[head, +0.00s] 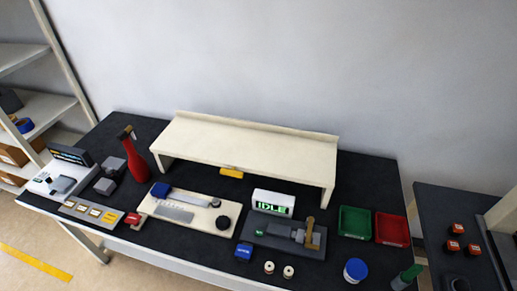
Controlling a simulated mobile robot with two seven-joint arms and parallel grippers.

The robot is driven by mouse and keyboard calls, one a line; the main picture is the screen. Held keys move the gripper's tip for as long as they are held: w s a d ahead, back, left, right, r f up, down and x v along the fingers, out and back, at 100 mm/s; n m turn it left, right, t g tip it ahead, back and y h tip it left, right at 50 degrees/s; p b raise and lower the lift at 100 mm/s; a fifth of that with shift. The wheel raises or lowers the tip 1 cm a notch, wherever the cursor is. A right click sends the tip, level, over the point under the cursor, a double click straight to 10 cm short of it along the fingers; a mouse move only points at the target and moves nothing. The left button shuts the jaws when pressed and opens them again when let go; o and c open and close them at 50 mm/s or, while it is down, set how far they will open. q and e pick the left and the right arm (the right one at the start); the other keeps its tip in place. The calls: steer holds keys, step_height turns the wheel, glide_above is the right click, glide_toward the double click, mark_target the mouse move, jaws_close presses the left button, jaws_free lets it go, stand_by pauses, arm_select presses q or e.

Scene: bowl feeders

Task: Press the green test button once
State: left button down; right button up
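A small green button-like spot (260,231) sits at the left end of a dark grey fixture (289,248) near the front middle of the bench; it is too small to tell if it is pressed. Behind it stands a white display box (273,203) showing "IDLE" in green. The fixture carries a grey clamp-like mechanism and an upright brass-coloured handle (310,231). Neither of my grippers shows in the head view.
A cream raised shelf (245,137) spans the back of the dark bench. Left of the fixture lies a cream board (187,209) with tools. A blue block (244,252) and two small pale spools are in front. Green (354,222) and red (390,229) trays sit right.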

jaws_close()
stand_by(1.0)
